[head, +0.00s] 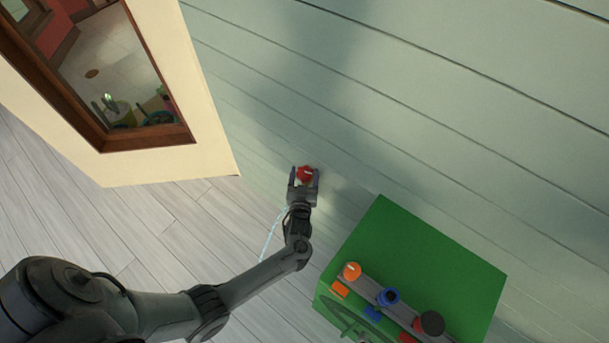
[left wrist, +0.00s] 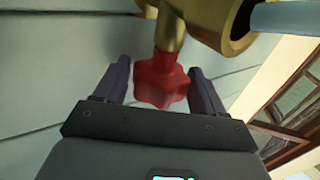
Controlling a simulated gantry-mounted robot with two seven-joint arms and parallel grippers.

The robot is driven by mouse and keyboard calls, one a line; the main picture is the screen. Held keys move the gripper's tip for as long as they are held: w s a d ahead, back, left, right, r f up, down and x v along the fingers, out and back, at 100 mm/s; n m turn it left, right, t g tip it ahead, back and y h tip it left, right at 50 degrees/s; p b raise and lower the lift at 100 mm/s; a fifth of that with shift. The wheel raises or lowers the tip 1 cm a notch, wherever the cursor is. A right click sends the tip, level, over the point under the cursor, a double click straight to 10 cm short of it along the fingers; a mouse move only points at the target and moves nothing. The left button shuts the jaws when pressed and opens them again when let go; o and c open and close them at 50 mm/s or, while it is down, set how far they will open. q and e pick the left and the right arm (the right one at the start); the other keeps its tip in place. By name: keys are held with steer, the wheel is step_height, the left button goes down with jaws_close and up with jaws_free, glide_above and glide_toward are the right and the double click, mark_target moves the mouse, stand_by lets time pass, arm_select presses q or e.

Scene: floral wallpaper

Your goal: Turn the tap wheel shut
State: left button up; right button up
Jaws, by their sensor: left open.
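The red tap wheel (head: 306,174) is by the pale green plank wall in the head view. In the left wrist view the red wheel (left wrist: 161,80) has a lobed rim and sits on a brass tap body (left wrist: 222,22). My left gripper (head: 304,180) is open, with one finger on each side of the wheel. In the left wrist view the fingers of the left gripper (left wrist: 161,88) flank the wheel, with a gap showing on both sides. A thin pale blue stream (head: 271,232) shows below the tap. My right gripper is not in view.
A green box (head: 425,255) with orange, blue and dark red-black knobs stands to the right of my left arm. A cream panel (head: 205,120) with a brown-framed mirror or window (head: 110,75) stands at the left. The grey plank floor (head: 60,210) is clear between them.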

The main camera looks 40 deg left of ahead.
arm_select(q)
steer(key=c, duration=0.7)
